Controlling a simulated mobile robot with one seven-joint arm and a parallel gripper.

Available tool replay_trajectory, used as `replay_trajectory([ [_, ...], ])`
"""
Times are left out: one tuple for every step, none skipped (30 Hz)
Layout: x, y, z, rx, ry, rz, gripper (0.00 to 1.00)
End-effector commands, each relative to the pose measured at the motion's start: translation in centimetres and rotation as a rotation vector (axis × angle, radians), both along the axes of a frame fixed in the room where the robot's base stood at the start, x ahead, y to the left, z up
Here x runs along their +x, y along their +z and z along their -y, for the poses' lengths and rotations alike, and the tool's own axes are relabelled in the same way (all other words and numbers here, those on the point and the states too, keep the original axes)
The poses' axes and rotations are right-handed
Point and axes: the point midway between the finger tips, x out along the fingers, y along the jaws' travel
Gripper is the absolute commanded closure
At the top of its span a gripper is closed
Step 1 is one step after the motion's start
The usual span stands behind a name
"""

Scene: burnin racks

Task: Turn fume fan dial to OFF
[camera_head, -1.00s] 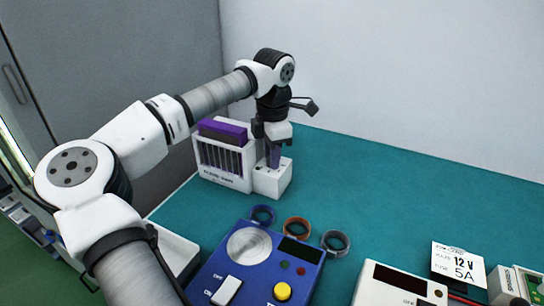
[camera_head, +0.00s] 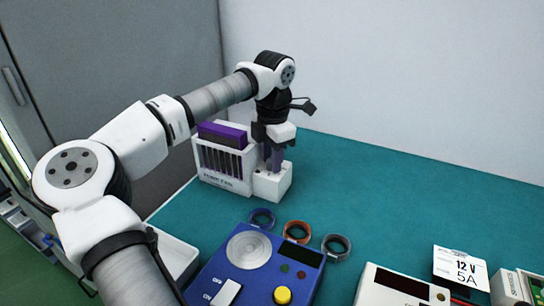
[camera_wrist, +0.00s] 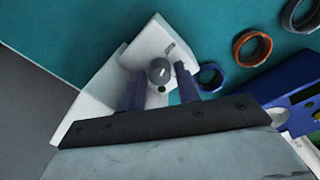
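The fume fan (camera_head: 224,180) is a white slatted box with a purple top and a lower white block (camera_head: 270,184) at its front right. Its round grey dial (camera_wrist: 160,70) shows in the wrist view, with a pale pointer line; a small mark, too small to read, is printed above it. My gripper (camera_head: 273,160) points down over the lower block; the dial is hidden behind it in the head view. In the wrist view my gripper (camera_wrist: 160,90) is open, with one purple finger on each side of the dial and gaps visible. I cannot tell how far the fingertips are above the block.
A blue device (camera_head: 232,268) with a round plate, switch and yellow button stands in front. Blue (camera_head: 262,218), orange (camera_head: 297,231) and grey (camera_head: 336,246) rings lie behind it. A white device (camera_head: 385,290) is front right. The teal table's right middle is clear.

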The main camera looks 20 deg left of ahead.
Motion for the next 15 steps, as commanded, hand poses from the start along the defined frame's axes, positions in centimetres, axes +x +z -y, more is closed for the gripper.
replay_trajectory([
  [0.00, 0.00, -0.01, 0.000, 0.000, 0.000, 0.61],
  [0.00, 0.00, 0.00, 0.000, 0.000, 0.000, 0.57],
  [0.01, 0.00, 0.00, 0.000, 0.000, 0.000, 0.53],
  [0.02, 0.00, -0.01, 0.001, 0.000, 0.001, 0.53],
  [0.02, 0.01, -0.02, 0.000, 0.000, 0.001, 0.53],
  [0.03, 0.01, -0.03, 0.000, 0.000, 0.001, 0.53],
  [0.03, 0.01, -0.04, 0.000, 0.000, 0.001, 0.53],
  [0.03, 0.01, -0.04, 0.000, 0.000, 0.001, 0.53],
  [0.03, 0.01, -0.05, 0.000, 0.000, 0.001, 0.53],
  [0.04, 0.01, -0.04, 0.000, 0.000, 0.001, 0.53],
  [0.04, 0.01, -0.06, 0.000, 0.000, 0.001, 0.53],
  [0.05, 0.01, -0.06, 0.001, 0.000, 0.002, 0.53],
  [0.04, 0.00, -0.07, 0.001, 0.000, 0.002, 0.53],
  [0.05, 0.01, -0.08, 0.001, 0.000, 0.002, 0.53],
  [0.05, 0.02, -0.08, 0.001, -0.004, 0.002, 0.53],
])
